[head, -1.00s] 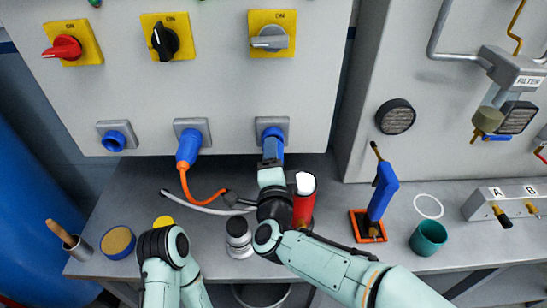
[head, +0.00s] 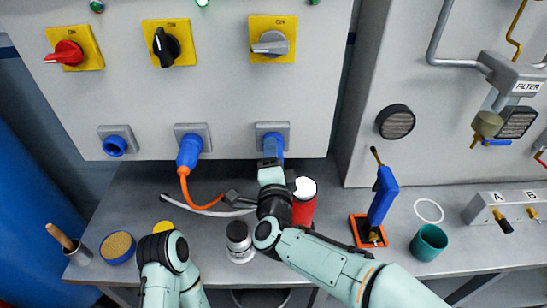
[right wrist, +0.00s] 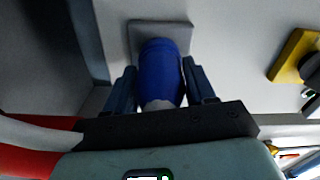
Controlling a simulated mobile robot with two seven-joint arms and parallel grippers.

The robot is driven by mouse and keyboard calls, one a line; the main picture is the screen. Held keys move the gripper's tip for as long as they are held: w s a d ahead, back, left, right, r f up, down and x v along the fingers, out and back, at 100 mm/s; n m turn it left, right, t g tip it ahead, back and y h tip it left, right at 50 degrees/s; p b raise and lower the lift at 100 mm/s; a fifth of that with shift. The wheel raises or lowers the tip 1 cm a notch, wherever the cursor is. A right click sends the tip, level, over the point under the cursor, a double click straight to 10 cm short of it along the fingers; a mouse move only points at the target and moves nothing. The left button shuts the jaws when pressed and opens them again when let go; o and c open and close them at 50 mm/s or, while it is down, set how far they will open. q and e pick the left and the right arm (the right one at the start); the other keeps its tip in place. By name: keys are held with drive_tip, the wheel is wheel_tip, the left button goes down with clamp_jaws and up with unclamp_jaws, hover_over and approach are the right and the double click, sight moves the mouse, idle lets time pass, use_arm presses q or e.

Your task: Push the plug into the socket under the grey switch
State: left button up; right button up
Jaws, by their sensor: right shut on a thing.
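The grey switch (head: 272,45) sits on a yellow plate at the upper right of the grey cabinet front. Below it is a socket with a square grey plate (head: 285,127). A blue plug (right wrist: 161,72) is at this socket, its front end against or in it; how deep it sits I cannot tell. My right gripper (head: 271,160) is shut on the plug from below. In the right wrist view its two dark fingers flank the plug, whose pale rear end points toward the palm. My left arm shows low in the head view, but its gripper does not.
A blue plug (head: 188,152) with an orange cable is in the middle socket; the left socket (head: 115,142) is empty. A red can (head: 304,205) stands close beside my right wrist. A grey jar (head: 239,243) and blue-handled tool (head: 383,196) stand nearby on the bench.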

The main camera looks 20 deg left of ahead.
drive_tip(key=shift+w, duration=0.1)
drive_tip(key=o, duration=1.5)
drive_tip(key=shift+c, duration=0.2)
use_arm(q)
drive_tip(key=shift+w+f+b, duration=0.5)
drive_tip(key=shift+b, duration=0.25)
use_arm(e)
drive_tip(key=v, duration=1.3)
drive_tip(key=shift+s, duration=0.2)
drive_tip(key=shift+r, duration=0.1)
